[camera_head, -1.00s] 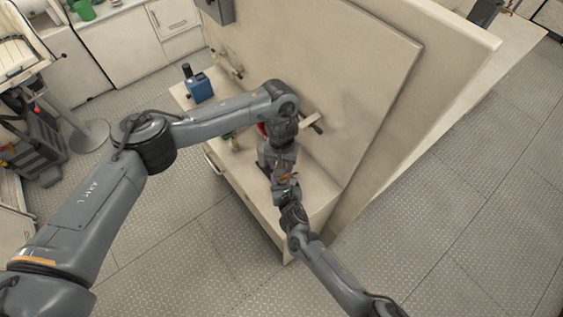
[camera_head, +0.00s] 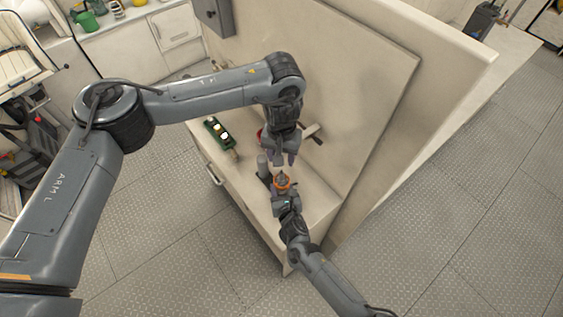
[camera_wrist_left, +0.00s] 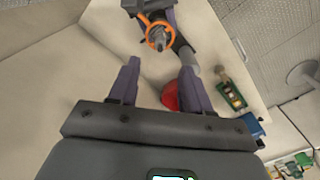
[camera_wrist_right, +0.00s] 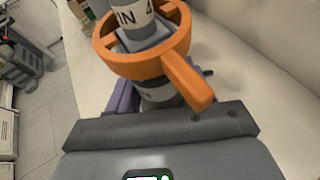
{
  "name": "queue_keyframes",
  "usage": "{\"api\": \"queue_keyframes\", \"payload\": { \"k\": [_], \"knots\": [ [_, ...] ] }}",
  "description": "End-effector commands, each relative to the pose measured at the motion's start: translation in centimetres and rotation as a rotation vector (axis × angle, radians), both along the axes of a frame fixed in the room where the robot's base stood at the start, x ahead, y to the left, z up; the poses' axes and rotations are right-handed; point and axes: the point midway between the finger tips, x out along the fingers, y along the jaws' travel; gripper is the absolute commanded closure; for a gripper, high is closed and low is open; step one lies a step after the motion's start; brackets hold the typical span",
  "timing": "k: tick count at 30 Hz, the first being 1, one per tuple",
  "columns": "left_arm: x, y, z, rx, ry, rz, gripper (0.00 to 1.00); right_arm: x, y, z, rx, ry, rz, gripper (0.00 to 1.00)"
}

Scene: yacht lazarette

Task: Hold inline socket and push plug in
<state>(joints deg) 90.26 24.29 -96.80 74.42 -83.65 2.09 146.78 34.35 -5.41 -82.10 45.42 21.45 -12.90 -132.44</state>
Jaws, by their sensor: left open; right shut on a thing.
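My right gripper (camera_head: 281,186) is shut on a grey cylindrical connector. In the right wrist view the connector (camera_wrist_right: 158,92) has an orange ring (camera_wrist_right: 133,65) with a tab around it. A pale part lettered "IN" (camera_wrist_right: 130,14) rises above the ring. I cannot tell which part is socket and which is plug, or how deeply they are joined. The orange ring also shows in the left wrist view (camera_wrist_left: 158,47). My left gripper (camera_head: 281,160) is open and empty, a short way from the connector; its two purple fingers (camera_wrist_left: 158,80) are apart.
A grey cylinder (camera_head: 263,166) is close beside the connector. A red object (camera_wrist_left: 171,96) is partly hidden by the left fingers. A green holder (camera_head: 217,131) with small items sits on the bench at left. A tall pale panel (camera_head: 345,90) bounds the bench.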

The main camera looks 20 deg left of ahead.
Motion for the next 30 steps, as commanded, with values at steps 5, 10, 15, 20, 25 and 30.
{"api": "queue_keyframes", "payload": {
  "k": [5, 10, 15, 20, 25, 30],
  "knots": [
    [-0.02, 0.04, 1.19, 0.001, 0.0, 0.0, 0.52, 0.0, -0.04, -0.05, -0.001, 0.001, -0.001, 0.92],
    [-0.06, 0.03, 1.37, 0.0, 0.002, 0.001, 0.52, 0.0, -0.04, -0.05, -0.001, 0.001, -0.001, 0.92],
    [-0.05, 0.02, 1.36, 0.0, 0.002, 0.001, 0.52, 0.0, -0.04, -0.05, -0.001, 0.001, -0.001, 0.46],
    [-0.04, 0.03, 1.36, 0.0, 0.001, 0.001, 0.52, 0.0, -0.03, -0.04, -0.001, 0.001, 0.0, 0.22],
    [-0.04, 0.03, 1.35, 0.0, 0.001, 0.001, 0.52, 0.0, -0.02, -0.02, 0.0, 0.0, 0.0, 0.2],
    [-0.04, 0.03, 1.35, 0.0, 0.001, 0.0, 0.52, -0.03, -0.04, 0.01, 0.0, 0.0, 0.0, 0.2]
  ]
}}
